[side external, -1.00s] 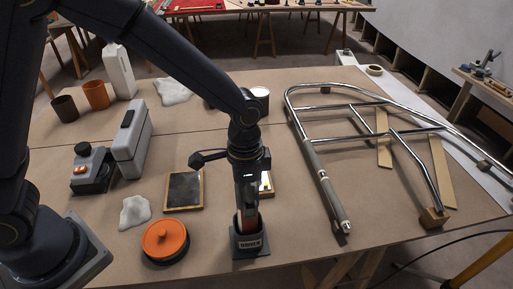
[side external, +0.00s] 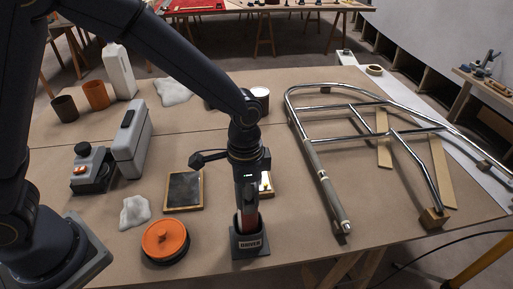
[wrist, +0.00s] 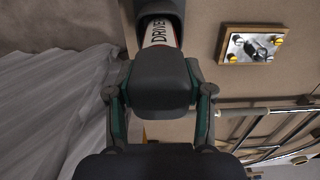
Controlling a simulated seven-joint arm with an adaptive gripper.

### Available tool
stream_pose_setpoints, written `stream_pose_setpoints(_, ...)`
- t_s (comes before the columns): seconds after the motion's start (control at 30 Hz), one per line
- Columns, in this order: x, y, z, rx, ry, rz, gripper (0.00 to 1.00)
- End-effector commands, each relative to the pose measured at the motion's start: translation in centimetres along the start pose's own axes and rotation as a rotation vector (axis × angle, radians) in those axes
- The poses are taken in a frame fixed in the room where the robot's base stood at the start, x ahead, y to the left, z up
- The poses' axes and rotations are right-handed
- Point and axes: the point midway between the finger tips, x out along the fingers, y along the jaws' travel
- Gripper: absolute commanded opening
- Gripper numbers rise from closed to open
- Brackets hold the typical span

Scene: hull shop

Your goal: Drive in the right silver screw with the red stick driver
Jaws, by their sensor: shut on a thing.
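The red stick driver (side external: 248,217) stands upright in a dark grey holder (side external: 250,247) labelled DRIVER, near the table's front edge. My gripper (side external: 246,200) is above the holder, pointing down, with its fingers shut on the driver's upper part. The driver's lower end is hidden inside the holder. In the wrist view, the fingers hide most of the driver, and the DRIVER label (wrist: 160,32) shows beyond them. A wood-framed plate (wrist: 252,45) with several screw heads, some yellowish, lies apart from the gripper. In the side view the gripper partly covers this plate (side external: 265,183).
A dark framed panel (side external: 184,190) and an orange-lidded round tin (side external: 165,240) lie left of the holder. A bent metal tube frame (side external: 322,180) covers the right of the table. White crumpled cloth (side external: 134,211) is at left. Bare table lies between holder and tube frame.

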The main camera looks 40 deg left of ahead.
Motion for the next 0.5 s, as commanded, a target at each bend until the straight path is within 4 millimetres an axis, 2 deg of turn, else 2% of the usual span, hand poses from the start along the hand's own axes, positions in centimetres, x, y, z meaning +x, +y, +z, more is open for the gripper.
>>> stream_pose_setpoints(0.17, -1.1, 0.0, -0.1, 0.000, 0.005, -0.001, 0.17)
stream_pose_setpoints(0.5, -7.8, -0.1, -0.1, 0.000, 0.007, -0.002, 0.17)
